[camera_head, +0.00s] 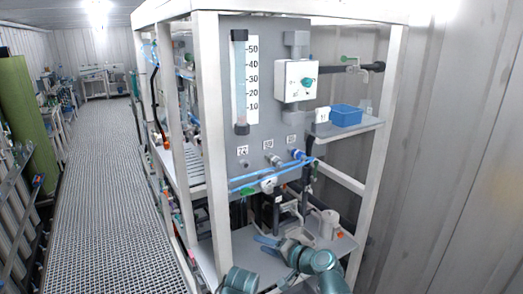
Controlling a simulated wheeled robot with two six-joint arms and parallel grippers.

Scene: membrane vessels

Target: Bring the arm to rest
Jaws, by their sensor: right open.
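My right arm, teal and grey, comes in at the bottom of the head view. Its gripper (268,243) points left over the lower shelf of the white-framed rack, with its blue fingers apart. I see nothing held between them. The gripper is small here, and I cannot tell whether it touches any of the pipes behind it. My left gripper is not in view.
The white rack (213,140) carries a grey panel with a flow gauge (240,85) and a white valve box (297,81). A blue bin (346,115) stands on a side shelf. Pipes and blue tubing crowd the space near the gripper. A grated walkway (105,190) is clear at left.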

